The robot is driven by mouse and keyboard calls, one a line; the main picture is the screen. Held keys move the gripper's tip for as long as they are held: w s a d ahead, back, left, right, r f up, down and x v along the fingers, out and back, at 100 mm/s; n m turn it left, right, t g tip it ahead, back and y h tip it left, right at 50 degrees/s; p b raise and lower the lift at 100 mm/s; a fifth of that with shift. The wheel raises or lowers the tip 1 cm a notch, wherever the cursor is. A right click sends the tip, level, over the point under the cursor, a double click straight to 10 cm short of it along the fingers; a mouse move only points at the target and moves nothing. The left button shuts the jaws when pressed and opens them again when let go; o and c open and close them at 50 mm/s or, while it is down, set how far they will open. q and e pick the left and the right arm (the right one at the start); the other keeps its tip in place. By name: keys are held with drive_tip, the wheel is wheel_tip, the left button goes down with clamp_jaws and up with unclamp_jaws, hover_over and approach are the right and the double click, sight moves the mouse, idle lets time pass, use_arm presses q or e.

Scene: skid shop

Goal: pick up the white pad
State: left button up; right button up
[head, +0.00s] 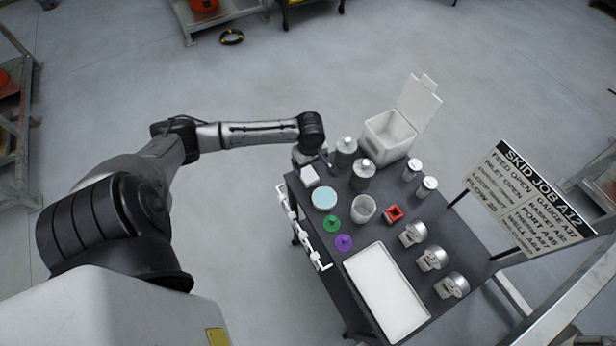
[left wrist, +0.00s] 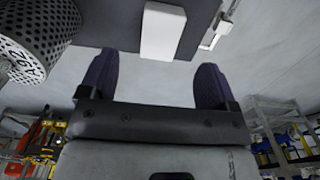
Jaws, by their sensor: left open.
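The white pad (head: 309,176) is a small white block at the far left corner of the dark table. It also shows in the left wrist view (left wrist: 163,31), at the top, beyond the gap between my fingers. My left gripper (head: 318,157) is beside the pad, on its far side, and is partly hidden by my wrist in the head view. In the left wrist view the two dark fingers (left wrist: 156,78) stand wide apart with nothing between them. My right gripper is not in view.
Metal canisters (head: 362,174) stand close right of the pad; a perforated cylinder (left wrist: 38,40) shows beside the left finger. A pale blue-lidded dish (head: 324,198) lies nearer. A white open bin (head: 388,137), white tray (head: 385,292) and job sign (head: 528,199) stand farther right.

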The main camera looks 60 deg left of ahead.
sight(309, 175)
use_arm(q)
drive_tip(key=shift+s+a+f+b, duration=0.1)
drive_tip(key=shift+f+b, duration=0.2)
drive_tip(key=shift+f, duration=1.65)
drive_tip(key=shift+s+a+f+b, duration=0.1)
drive_tip(key=shift+f+b, duration=0.15)
drive_tip(key=shift+f, duration=1.65)
drive_tip(key=c, duration=1)
